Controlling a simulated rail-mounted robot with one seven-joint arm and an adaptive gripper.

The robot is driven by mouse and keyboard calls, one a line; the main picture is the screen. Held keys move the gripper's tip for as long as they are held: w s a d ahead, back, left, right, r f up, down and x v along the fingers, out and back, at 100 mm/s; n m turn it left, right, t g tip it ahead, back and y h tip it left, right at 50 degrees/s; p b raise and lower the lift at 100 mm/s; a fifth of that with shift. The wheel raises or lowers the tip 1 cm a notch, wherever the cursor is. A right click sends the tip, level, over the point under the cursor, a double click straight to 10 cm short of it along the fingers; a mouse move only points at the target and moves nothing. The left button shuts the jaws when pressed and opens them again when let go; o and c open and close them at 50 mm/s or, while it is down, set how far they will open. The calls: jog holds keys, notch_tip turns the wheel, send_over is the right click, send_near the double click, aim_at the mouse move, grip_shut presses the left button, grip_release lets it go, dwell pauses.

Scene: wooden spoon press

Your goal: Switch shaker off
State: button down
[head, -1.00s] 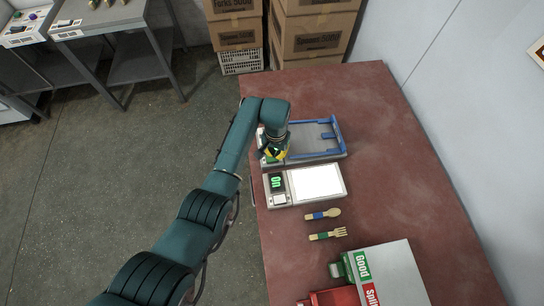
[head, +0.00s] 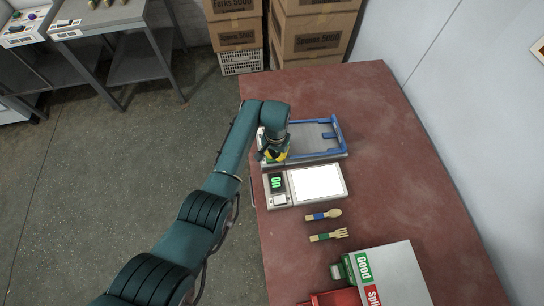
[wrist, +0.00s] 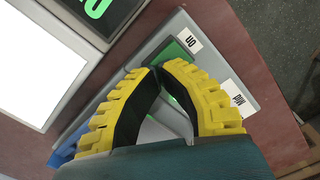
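The shaker is a grey unit with a blue frame (head: 328,122) on top, at the far end of the red table. In the wrist view, its grey control panel (wrist: 222,72) carries an "ON" label (wrist: 190,41) beside a green patch (wrist: 173,53), and a second label (wrist: 232,96) further along. My gripper (wrist: 155,70) has yellow ridged fingers with black pads. Its tips nearly meet, with nothing seen between them, over the panel close to the green patch. I cannot tell whether they touch it. The fingers hide part of the controls.
A scale (head: 278,201) with a lit green display and a white plate stands just in front of the shaker. A grey box (head: 388,272) with a "Good" label is at the front. Cartons (head: 317,40) stand behind the table.

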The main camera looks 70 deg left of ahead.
jog(key=shift+f, duration=0.25)
jog(key=shift+r, duration=0.1)
notch_tip(320, 180, up, 7)
jog(key=p, duration=0.6)
jog(key=shift+p, duration=0.4)
